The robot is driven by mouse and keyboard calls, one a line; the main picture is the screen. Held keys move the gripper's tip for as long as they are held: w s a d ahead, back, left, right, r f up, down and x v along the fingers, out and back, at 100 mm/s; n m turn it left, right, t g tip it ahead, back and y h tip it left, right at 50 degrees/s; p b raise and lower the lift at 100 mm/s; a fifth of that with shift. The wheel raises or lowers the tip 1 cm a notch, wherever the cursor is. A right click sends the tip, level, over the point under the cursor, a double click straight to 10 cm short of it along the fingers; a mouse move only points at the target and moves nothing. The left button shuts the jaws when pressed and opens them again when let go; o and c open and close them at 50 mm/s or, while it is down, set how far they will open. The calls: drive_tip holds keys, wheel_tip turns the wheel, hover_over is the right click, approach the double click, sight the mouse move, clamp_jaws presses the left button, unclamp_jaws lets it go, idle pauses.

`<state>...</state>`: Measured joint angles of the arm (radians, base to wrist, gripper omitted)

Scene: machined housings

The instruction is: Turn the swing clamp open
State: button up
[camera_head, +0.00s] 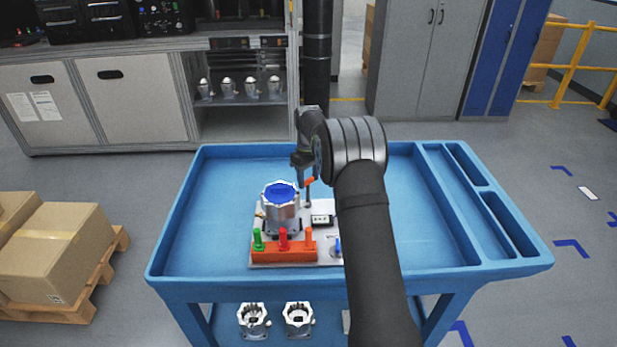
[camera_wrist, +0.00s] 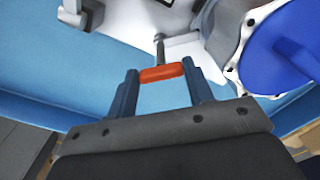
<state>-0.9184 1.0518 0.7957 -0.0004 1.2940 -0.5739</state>
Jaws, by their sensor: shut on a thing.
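The swing clamp's orange handle (camera_wrist: 161,73) is between the two fingers of my gripper (camera_wrist: 162,80) in the wrist view, touching both. Its grey metal stem (camera_wrist: 159,44) runs from the handle toward the white fixture plate. In the head view the orange handle (camera_head: 310,182) shows just below my gripper (camera_head: 302,172), to the right of the housing. The machined housing (camera_head: 280,212) with its blue top stands upright on the white fixture plate (camera_head: 328,209). Its blue disc (camera_wrist: 285,48) fills the right of the wrist view. My arm hides the plate's right side.
An orange block (camera_head: 283,253) with green, red and orange pegs lies along the plate's front. A small black-and-white box (camera_head: 321,220) sits right of the housing. The blue cart top (camera_head: 215,230) is clear left of the plate. Two housings (camera_head: 298,318) stand on the lower shelf.

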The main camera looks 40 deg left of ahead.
drive_tip(key=m, duration=0.4)
drive_tip(key=shift+s+m, duration=0.1)
drive_tip(key=shift+m, duration=1.9)
drive_tip(key=shift+a, duration=0.1)
drive_tip(key=o, duration=1)
wheel_tip(320, 180, up, 18)
drive_tip(key=shift+f, duration=0.25)
